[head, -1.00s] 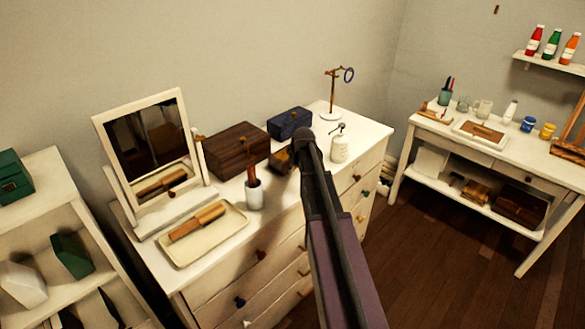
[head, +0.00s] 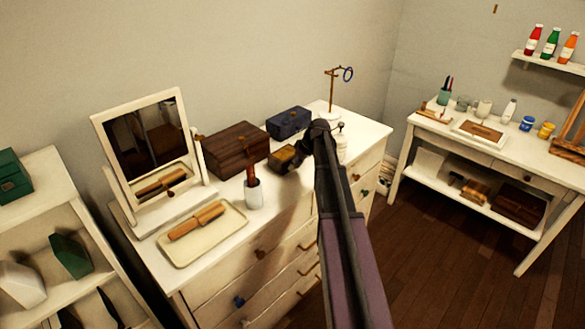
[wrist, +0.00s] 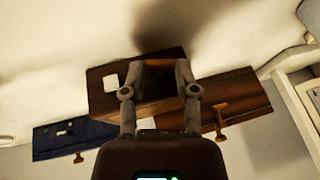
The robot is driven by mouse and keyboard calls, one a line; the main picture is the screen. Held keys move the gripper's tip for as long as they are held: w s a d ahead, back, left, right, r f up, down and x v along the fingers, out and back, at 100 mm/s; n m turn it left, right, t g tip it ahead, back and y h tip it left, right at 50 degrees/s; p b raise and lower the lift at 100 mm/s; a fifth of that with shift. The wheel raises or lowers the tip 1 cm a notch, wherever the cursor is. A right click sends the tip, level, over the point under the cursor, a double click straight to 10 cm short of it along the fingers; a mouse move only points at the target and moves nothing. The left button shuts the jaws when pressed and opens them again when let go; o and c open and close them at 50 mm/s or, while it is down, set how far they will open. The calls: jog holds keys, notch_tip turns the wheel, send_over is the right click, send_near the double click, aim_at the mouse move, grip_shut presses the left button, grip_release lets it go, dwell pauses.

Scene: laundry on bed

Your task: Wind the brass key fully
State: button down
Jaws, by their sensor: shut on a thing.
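The small brown box (head: 283,158) sits on the white dresser, in front of the larger boxes. In the wrist view it shows as a brown block (wrist: 105,90) with a pale square on it. My gripper (wrist: 161,68) is at this box, its two fingers closed in on a part at its edge. That part seems to be the brass key, but the fingers and shadow mostly hide it. In the head view my arm hides the fingertips. Other brass keys show on the larger dark wood box (wrist: 221,118) and on the blue box (wrist: 78,157).
The dark wood box (head: 236,151) and blue box (head: 289,122) stand close behind.

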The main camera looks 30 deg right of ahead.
jog(key=shift+w+d+f+m+g+y+b, duration=0.1)
jog(key=shift+d+m+g+y+b, duration=0.1)
jog(key=shift+y+b, duration=0.35)
jog(key=shift+d+f+m+g+y+b, duration=0.1)
jog(key=shift+g+y+b, duration=0.1)
jog(key=shift+y, duration=0.55)
jog(key=shift+r, duration=0.1)
jog(key=shift+c, duration=1.8)
grip_release()
jog(key=c, duration=0.4)
jog(key=shift+c, duration=0.2)
